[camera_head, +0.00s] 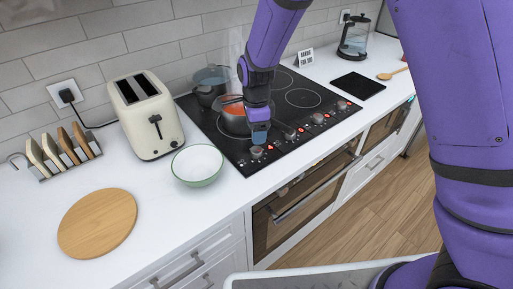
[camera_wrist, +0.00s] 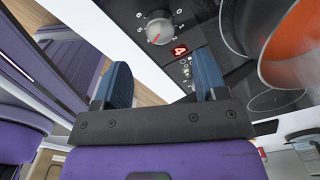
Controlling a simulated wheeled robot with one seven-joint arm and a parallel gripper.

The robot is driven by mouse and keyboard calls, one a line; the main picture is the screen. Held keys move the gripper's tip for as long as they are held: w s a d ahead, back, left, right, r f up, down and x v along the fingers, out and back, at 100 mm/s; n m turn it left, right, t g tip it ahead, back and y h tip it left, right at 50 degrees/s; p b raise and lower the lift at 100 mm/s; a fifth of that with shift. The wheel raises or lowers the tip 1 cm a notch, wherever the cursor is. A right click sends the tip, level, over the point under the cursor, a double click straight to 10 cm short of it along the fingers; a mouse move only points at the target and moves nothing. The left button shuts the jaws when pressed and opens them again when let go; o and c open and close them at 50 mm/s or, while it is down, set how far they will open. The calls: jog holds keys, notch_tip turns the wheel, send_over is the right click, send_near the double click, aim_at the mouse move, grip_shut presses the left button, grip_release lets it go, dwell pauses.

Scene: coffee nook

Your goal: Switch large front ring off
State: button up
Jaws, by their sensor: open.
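The black cooktop (camera_head: 283,149) has a row of knobs and red lights along its front edge. A pan with orange-red contents (camera_head: 233,112) sits on its front left ring; the pan's side also shows in the wrist view (camera_wrist: 290,68). A bare ring (camera_head: 303,98) lies to the right. My gripper (camera_head: 259,140) is open and empty, pointing down over the left end of the knob row. In the wrist view, a silver knob (camera_wrist: 159,28) with a red mark lies beyond and between my open fingertips (camera_wrist: 164,76), apparently untouched. A red display beside it (camera_wrist: 179,49) seems to read 4.
A grey pot (camera_head: 209,88) stands at the cooktop's back left. A green-rimmed bowl (camera_head: 197,165), cream toaster (camera_head: 147,115) and round wooden board (camera_head: 97,223) stand to the left. Drawers and an oven (camera_head: 300,205) are below the counter edge.

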aim_at(257, 149)
notch_tip(257, 149, down, 7)
jog(key=shift+f, duration=0.2)
dwell(0.3)
jog(key=c, duration=0.9)
